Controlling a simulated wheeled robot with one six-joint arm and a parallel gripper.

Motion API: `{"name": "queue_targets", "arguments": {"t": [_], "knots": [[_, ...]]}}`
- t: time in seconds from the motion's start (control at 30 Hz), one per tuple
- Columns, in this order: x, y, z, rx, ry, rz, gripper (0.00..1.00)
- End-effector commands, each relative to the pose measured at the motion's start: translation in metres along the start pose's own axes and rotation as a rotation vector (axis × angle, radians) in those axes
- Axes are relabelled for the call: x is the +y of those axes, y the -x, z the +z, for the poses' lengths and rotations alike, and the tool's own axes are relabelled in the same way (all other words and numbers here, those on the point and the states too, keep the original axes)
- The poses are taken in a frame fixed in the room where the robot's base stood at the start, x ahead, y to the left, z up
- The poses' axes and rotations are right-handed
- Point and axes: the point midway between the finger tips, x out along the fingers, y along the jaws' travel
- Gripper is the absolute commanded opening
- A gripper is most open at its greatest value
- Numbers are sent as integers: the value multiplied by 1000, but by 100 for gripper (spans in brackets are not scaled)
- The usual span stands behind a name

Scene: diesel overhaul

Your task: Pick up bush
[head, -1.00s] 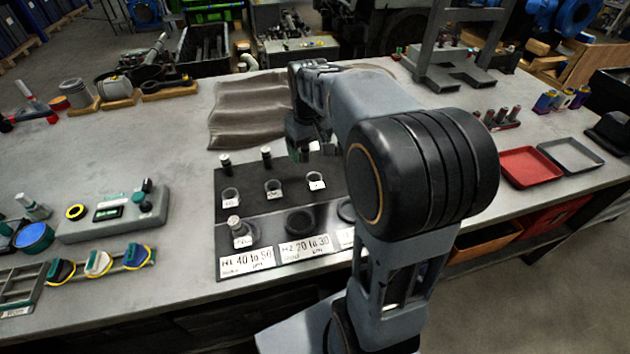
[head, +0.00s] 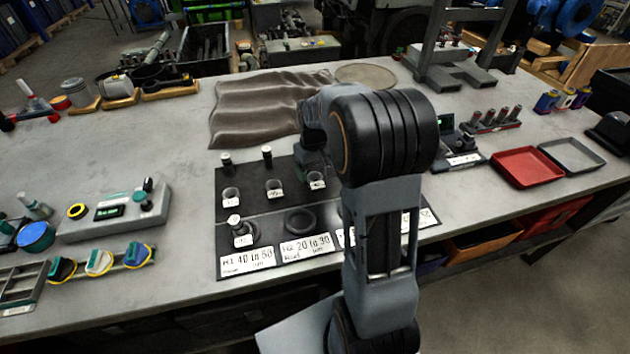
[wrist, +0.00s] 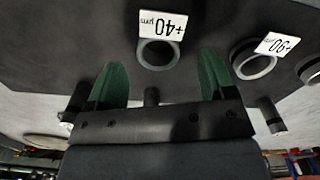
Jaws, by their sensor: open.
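Three grey ring-shaped bushes stand in a row on the dark mat (head: 260,215), each with a white tag. In the head view they are the left bush (head: 231,196), the middle bush (head: 273,187) and the right bush (head: 316,181). My gripper (wrist: 163,78) is open and empty, its green fingers spread. In the wrist view the bush tagged +40 (wrist: 158,54) lies just beyond the fingertips, roughly centred between them, with no contact visible. The bush tagged +90 (wrist: 254,62) is to its right. In the head view my arm partly hides the gripper, close to the right bush.
Small dark pins (head: 267,156) stand behind the bushes. A pin with a base (head: 238,228) and a dark ring (head: 300,220) are in front. A wrinkled brown cloth (head: 255,108) lies behind the mat. A red tray (head: 526,167) is at the right.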

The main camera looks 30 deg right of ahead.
Motion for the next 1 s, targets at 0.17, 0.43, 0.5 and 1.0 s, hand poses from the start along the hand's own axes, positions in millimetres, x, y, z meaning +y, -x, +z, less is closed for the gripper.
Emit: {"name": "queue_targets", "arguments": {"t": [0.17, 0.43, 0.5, 1.0], "knots": [[2, -24, -1, -3, 0, -1, 76], [2, -37, -1, -1, 0, 0, 76], [2, -36, -1, -1, 0, 0, 76], [2, -36, -1, -1, 0, 0, 36]]}}
